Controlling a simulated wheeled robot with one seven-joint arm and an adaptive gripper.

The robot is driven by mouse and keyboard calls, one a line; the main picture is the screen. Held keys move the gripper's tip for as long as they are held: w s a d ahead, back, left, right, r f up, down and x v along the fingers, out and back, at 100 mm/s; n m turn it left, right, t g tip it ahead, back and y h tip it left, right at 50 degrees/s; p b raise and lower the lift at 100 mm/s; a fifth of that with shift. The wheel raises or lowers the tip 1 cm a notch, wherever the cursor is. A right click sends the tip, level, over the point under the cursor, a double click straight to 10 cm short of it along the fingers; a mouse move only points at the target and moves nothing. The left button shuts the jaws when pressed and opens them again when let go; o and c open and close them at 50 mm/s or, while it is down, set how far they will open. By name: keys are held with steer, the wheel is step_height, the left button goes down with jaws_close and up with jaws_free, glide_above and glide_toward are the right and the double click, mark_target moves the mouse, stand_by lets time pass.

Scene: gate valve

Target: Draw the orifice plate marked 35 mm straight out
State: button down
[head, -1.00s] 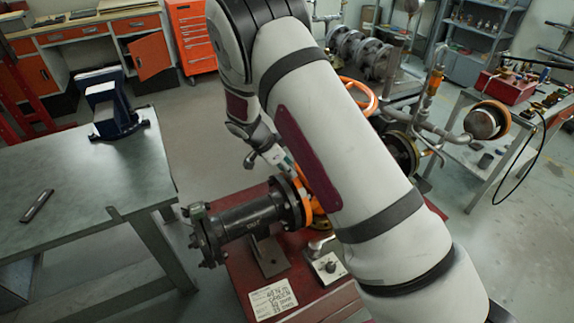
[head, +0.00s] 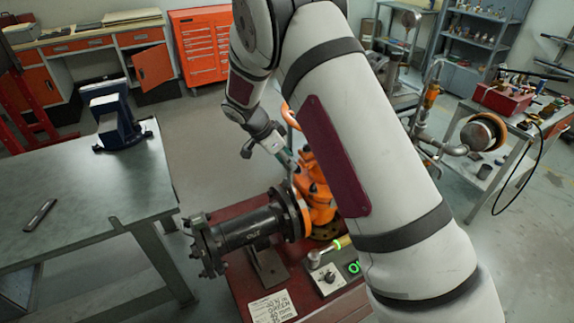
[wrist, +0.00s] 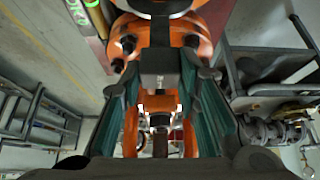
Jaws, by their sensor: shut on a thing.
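My gripper (head: 288,163) is above the orange valve (head: 318,200), near the flange joint. In the wrist view, my gripper (wrist: 158,72) has its teal-padded fingers either side of a dark grey block-like tab (wrist: 158,64) and is shut on it. Orange valve parts (wrist: 125,40) lie behind the tab. No size mark is legible on the tab, so I cannot tell whether it belongs to the 35 mm orifice plate. The black pipe spool (head: 245,228) lies left of the valve. My arm hides much of the valve.
A workbench (head: 80,190) with a blue vise (head: 118,122) is at left. Clear floor lies behind the pipe.

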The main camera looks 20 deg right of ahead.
steer(key=shift+r+p, duration=0.4)
steer(key=shift+r, duration=3.15)
